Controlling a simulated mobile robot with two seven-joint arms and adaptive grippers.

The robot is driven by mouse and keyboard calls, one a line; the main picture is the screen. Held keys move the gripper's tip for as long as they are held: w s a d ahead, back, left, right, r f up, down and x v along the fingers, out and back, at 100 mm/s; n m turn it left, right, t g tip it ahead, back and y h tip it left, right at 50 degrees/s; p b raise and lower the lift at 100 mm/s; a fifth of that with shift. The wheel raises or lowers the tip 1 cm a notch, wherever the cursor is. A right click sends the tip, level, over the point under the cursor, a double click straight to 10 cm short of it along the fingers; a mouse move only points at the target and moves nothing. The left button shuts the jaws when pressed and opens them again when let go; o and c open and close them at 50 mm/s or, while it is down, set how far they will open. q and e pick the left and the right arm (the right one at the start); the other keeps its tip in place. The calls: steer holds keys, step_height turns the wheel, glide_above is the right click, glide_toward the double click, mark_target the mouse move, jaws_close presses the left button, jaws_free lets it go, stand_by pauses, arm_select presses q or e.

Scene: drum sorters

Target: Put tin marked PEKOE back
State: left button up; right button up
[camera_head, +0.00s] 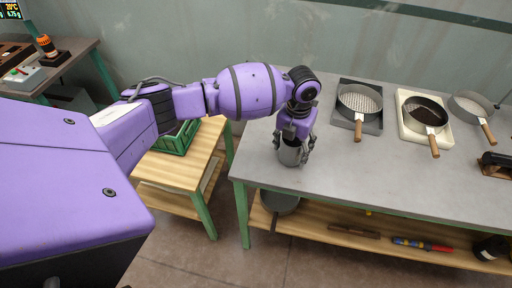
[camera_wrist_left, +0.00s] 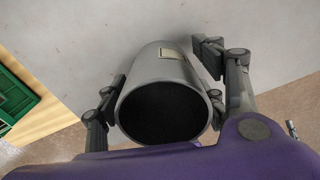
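A grey metal tin (camera_head: 289,155) with an open, dark top is at the left end of the grey table, near its front edge. In the left wrist view the tin (camera_wrist_left: 162,75) shows a small pale label plate on its side, too small to read. My left gripper (camera_head: 294,150) reaches down over the tin. My right gripper is out of view.
Several round sieves or pans with wooden handles, including one on a dark mat (camera_head: 341,121) and one on a pale board (camera_head: 412,133), line the grey table (camera_head: 345,178). A green crate (camera_head: 178,140) sits on a wooden stand (camera_head: 180,173). The table's front middle is clear.

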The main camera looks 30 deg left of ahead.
arm_select(q)
steer(key=shift+w+r, duration=0.1)
steer(key=shift+r, duration=0.15)
steer(key=shift+r, duration=0.35)
step_height(320, 180, up, 12)
steer(key=shift+f, duration=0.25)
